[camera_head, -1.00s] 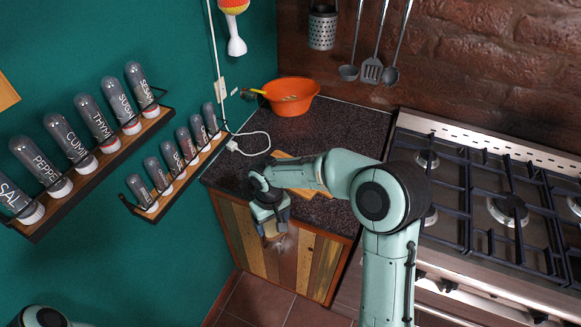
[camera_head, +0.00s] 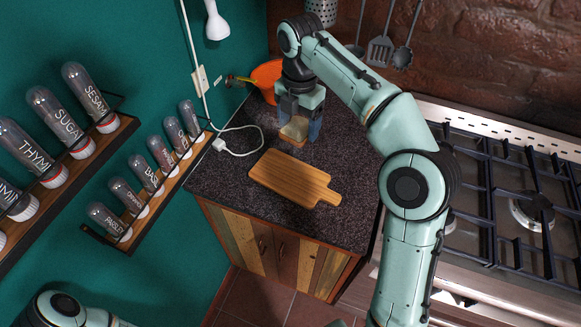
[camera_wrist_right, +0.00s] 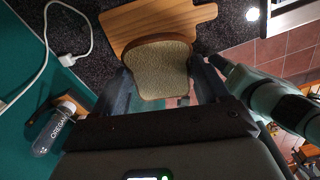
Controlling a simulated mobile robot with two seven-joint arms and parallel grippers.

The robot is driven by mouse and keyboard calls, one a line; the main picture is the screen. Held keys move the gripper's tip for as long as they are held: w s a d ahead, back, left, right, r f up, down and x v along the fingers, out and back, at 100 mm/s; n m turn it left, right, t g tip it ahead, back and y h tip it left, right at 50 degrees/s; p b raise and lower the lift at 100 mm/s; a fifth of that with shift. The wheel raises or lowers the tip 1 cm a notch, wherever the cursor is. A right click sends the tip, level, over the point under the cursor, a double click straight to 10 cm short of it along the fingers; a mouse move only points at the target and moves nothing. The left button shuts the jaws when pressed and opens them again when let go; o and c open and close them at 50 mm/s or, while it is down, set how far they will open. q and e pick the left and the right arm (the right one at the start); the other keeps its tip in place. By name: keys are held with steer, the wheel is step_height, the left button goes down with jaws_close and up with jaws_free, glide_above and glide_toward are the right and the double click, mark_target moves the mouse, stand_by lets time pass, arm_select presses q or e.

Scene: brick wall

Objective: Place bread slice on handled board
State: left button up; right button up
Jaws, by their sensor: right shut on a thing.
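The wooden handled board (camera_head: 285,180) lies flat on the dark counter, its handle toward the lower right. It also shows at the top of the right wrist view (camera_wrist_right: 140,22), partly behind the bread slice. My right gripper (camera_head: 299,122) is shut on the bread slice (camera_head: 294,131), behind the board in the head view and raised above the counter. In the right wrist view the brown-crusted slice (camera_wrist_right: 160,68) sits between the two dark fingers. My left gripper is out of view; only part of my left arm shows at the bottom left.
An orange bowl (camera_head: 265,78) stands at the back of the counter, partly hidden by my right arm. A white cable (camera_head: 247,130) lies left of the board. Spice racks (camera_head: 165,185) line the left wall; a gas stove (camera_head: 510,190) is at the right.

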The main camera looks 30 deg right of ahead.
steer(key=shift+d+r+n, duration=0.15)
steer(key=shift+r+n, duration=0.05)
steer(key=shift+n, duration=0.1)
steer(key=shift+f, duration=0.3)
steer(key=b, duration=0.5)
glide_above(298, 179)
step_height(298, 179, down, 14)
steer(key=shift+s+r, duration=0.1)
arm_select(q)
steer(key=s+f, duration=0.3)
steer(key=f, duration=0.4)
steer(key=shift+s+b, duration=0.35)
arm_select(e)
steer(key=shift+f, duration=2.65)
steer(key=o, duration=1.1)
steer(key=shift+f, duration=0.15)
